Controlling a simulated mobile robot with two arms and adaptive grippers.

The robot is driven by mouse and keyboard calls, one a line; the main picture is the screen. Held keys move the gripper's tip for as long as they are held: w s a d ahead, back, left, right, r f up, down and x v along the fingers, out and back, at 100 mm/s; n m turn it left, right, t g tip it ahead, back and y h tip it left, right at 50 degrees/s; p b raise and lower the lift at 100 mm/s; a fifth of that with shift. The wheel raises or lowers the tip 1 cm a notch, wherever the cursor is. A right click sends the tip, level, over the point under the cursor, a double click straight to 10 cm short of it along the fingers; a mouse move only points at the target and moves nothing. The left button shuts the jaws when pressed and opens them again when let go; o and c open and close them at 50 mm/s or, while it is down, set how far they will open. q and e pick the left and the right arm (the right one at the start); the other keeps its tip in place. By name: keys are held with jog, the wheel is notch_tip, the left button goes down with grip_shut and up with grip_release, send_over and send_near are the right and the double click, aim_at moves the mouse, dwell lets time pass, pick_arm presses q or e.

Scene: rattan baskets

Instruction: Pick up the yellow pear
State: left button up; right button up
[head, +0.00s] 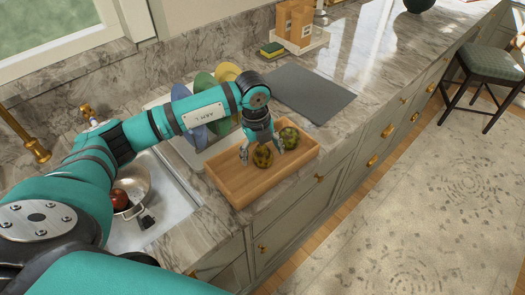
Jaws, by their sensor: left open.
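A wooden tray (236,192) stands on the counter beside the sink. In it lies a mottled yellow-brown round fruit (263,157), which I take to be the yellow pear, though its shape is unclear. A mottled green fruit (289,138) lies just right of it. My left gripper (262,149) points down over the tray, open, with one finger on each side of the yellowish fruit's upper part. I cannot tell whether the fingers touch it. My right gripper is out of view.
Coloured plates (204,84) stand in a rack behind my left arm. A pan with a red fruit (119,199) is in the sink at left. A dark grey board (306,93) lies behind the tray. The counter to the right is mostly clear.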

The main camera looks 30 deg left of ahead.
pick_arm(q)
jog(key=shift+f, duration=0.7)
jog(key=c, duration=1.3)
jog(key=shift+r, duration=0.1)
